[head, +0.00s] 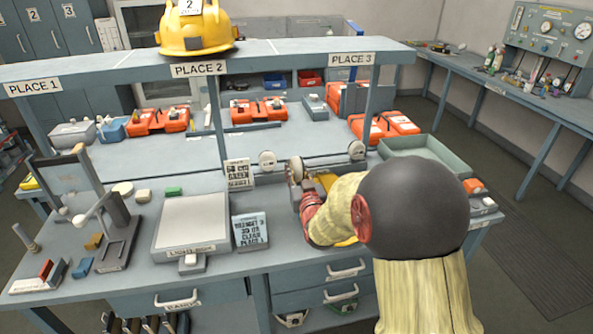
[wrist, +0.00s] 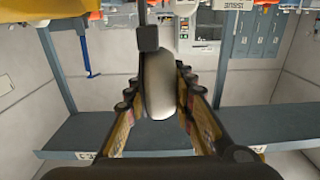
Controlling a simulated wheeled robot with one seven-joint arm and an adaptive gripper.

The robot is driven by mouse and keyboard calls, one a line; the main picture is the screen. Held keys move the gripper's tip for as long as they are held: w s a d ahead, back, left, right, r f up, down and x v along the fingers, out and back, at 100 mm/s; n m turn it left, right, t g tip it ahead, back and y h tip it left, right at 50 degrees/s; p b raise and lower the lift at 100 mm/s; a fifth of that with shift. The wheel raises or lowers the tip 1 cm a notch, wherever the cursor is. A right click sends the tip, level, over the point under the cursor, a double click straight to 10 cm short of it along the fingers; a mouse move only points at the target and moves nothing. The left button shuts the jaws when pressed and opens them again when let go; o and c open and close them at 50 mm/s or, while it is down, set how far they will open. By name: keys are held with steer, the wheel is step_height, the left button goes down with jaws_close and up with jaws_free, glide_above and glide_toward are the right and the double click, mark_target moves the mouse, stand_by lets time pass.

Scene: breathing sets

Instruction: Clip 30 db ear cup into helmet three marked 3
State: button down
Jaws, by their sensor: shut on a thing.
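My gripper (head: 307,188) is low over the bench, partly hidden by my arm in the head view. In the wrist view my gripper (wrist: 160,88) is shut on a pale ear cup (wrist: 159,88) with a dark rim, between both fingers. The held ear cup also shows at the fingertips in the head view (head: 295,169). I cannot read a noise rating on it. A yellow helmet (head: 194,30) on the upper shelf is marked 2, above the PLACE 2 label. No helmet marked 3 can be made out. The PLACE 3 label (head: 351,59) is on the shelf edge.
Two round pale pieces (head: 267,160) (head: 357,150) stand at the bench's back. Printed cards (head: 250,231), a light box (head: 192,222) and a lever stand (head: 118,232) are to the left. A green-grey tray (head: 424,148) is behind my arm. Shelf posts (head: 371,110) rise behind.

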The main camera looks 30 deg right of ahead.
mark_target(296, 183)
steer(key=shift+f+b, duration=0.1)
steer(key=shift+b, duration=0.4)
step_height(296, 183, down, 6)
steer(key=b, duration=0.5)
steer(key=shift+r, duration=0.2)
steer(key=shift+b, duration=0.95)
stand_by(1.2)
steer(key=shift+f, duration=2.15)
steer(key=c, duration=1.4)
jaws_free()
steer(key=shift+s, duration=0.1)
steer(key=v, duration=1.2)
